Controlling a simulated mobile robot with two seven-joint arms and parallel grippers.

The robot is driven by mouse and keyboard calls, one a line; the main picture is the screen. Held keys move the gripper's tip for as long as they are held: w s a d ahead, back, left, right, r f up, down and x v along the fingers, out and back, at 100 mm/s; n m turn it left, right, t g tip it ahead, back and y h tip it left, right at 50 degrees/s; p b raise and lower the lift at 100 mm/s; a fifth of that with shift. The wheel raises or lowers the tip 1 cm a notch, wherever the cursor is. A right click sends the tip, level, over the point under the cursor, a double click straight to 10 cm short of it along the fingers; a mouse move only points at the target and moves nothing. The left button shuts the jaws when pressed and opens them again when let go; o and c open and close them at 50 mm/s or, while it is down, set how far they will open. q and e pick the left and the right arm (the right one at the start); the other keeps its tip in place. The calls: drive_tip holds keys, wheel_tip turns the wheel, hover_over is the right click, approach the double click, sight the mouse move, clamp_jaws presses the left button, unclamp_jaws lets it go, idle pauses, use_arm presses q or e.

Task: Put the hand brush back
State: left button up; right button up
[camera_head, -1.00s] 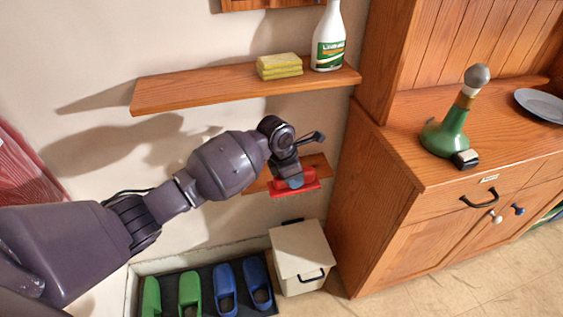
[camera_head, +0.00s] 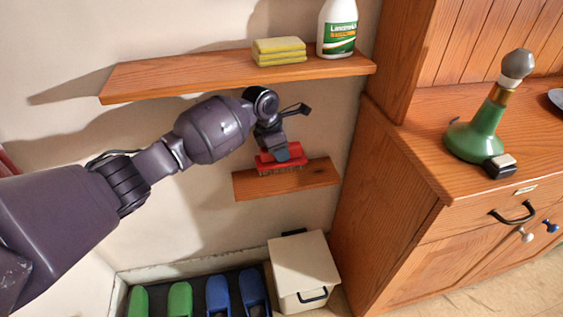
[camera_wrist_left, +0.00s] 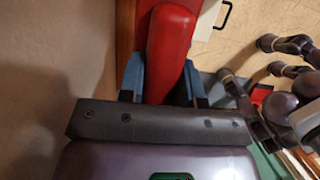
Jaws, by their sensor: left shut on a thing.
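The hand brush (camera_head: 279,161) has a red back and dark bristles. In the head view it is at the small lower wooden shelf (camera_head: 318,178), over its left part, bristles down. Whether the bristles touch the board I cannot tell. My left gripper (camera_head: 283,153) is shut on the brush from above. In the left wrist view the red brush (camera_wrist_left: 170,45) lies between the two bluish fingers (camera_wrist_left: 160,80), with the brown shelf (camera_wrist_left: 125,35) beyond it. My right gripper is not clearly seen; some dark arm parts of mine show at the right of the left wrist view.
A long upper shelf (camera_head: 190,77) holds a yellow sponge stack (camera_head: 279,52) and a white spray bottle (camera_head: 338,30). Below are a white bin (camera_head: 303,262) and several clogs (camera_head: 218,293).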

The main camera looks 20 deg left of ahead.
use_arm(q)
wheel_tip(320, 180, down, 5)
drive_tip(key=shift+s+r+b, duration=0.1)
drive_tip(key=shift+s+b, duration=0.05)
drive_tip(key=shift+b, duration=0.95)
drive_tip(key=shift+f+b, duration=0.3)
drive_tip(key=shift+w+a, duration=0.1)
drive_tip(key=shift+w, duration=0.15)
drive_tip(key=shift+r, duration=0.4)
drive_tip(key=o, duration=0.9)
drive_tip(key=shift+r, duration=0.4)
drive_tip(key=p+v, duration=0.3)
drive_tip(key=v, duration=0.3)
drive_tip(key=shift+r, duration=0.25)
drive_tip(key=shift+s+a+r, duration=0.1)
drive_tip(key=shift+r, duration=0.15)
drive_tip(key=shift+a+f, duration=0.1)
drive_tip(key=shift+f, duration=0.1)
use_arm(e)
drive_tip(key=shift+s+d+f, duration=0.15)
drive_tip(key=shift+s, duration=0.4)
